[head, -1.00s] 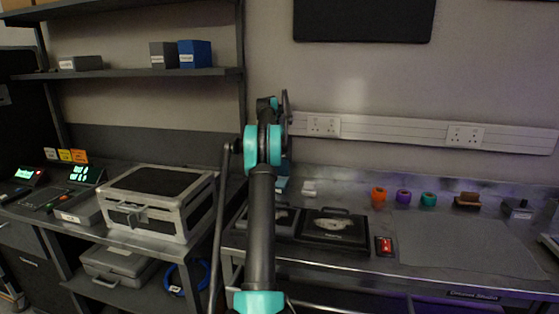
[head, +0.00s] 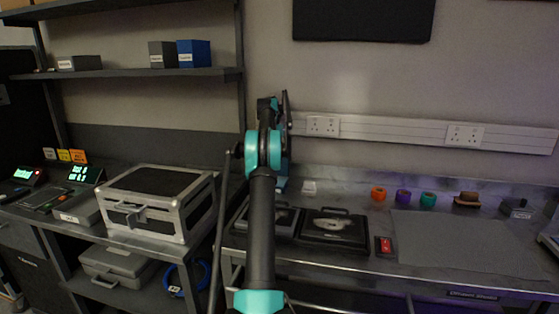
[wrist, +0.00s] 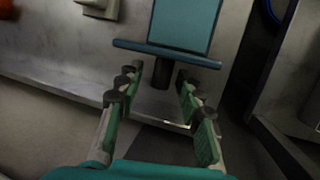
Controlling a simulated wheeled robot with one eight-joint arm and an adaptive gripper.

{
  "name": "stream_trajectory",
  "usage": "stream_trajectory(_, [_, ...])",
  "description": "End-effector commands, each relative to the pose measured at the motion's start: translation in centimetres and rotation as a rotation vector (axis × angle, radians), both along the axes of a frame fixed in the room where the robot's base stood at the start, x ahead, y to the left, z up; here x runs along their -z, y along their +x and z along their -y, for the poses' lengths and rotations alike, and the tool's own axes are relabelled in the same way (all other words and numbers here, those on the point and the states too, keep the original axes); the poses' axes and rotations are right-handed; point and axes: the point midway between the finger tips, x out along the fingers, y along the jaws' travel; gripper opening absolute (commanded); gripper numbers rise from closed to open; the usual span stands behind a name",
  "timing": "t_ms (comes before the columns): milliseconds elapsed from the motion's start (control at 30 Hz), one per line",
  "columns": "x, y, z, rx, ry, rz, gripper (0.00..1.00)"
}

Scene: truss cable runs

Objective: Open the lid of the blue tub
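The blue tub is most likely the light blue thing (head: 281,184) on the bench at the back, mostly hidden behind my arm in the head view. In the wrist view a flat blue panel (wrist: 185,24) with a darker blue bar along its near edge (wrist: 166,53) lies just beyond my fingertips. A short dark piece below the bar shows between the fingers; I cannot tell what it is. My gripper (wrist: 160,72) is open, its green-padded fingers apart with nothing clearly gripped. In the head view the gripper is hidden behind the arm.
A darker blue labelled box (head: 194,54) stands on the upper shelf. A silver case (head: 160,201) is on the left bench. Two black trays (head: 335,231), a red switch (head: 384,245), coloured rings (head: 403,196) and a grey mat (head: 465,243) lie on the right bench. A small white block (head: 309,187) sits nearby.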

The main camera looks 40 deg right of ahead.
Motion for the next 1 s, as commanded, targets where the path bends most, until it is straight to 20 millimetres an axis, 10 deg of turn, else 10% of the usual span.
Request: stream_trajectory(1000, [-0.7, -1.1, -1.3, -0.001, -0.234, 0.2, 0.37])
